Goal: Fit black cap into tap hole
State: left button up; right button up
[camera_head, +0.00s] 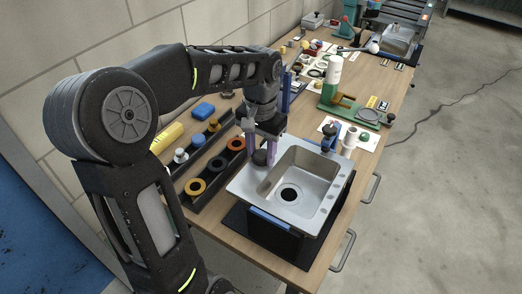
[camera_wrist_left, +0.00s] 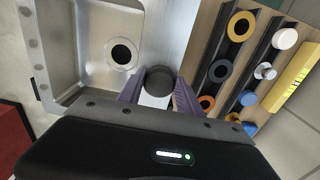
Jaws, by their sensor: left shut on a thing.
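The black cap (camera_head: 261,158) is between the purple fingers of my left gripper (camera_head: 264,152), which is shut on it. In the left wrist view the cap (camera_wrist_left: 160,80) is a dark round disc between the two fingertips (camera_wrist_left: 159,92). The cap is over or close to the sink's left rim in the head view; I cannot tell its height. The steel sink (camera_head: 304,164) has a dark round drain (camera_head: 290,193) in its basin. Several small tap holes (camera_head: 327,196) run along its right rim, and they also show at the left in the left wrist view (camera_wrist_left: 32,40). My right gripper is not in view.
Black racks (camera_head: 209,179) with coloured rings and knobs stand left of the sink. A blue fixture (camera_head: 329,132) stands by the sink's back edge. A green stand (camera_head: 345,107) is farther back.

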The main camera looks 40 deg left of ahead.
pick_arm(q)
jog(key=o, duration=1.4)
notch_tip(320, 180, up, 8)
jog(key=shift+f+b, duration=0.1)
jog(key=shift+b, duration=0.2)
dwell(0.7)
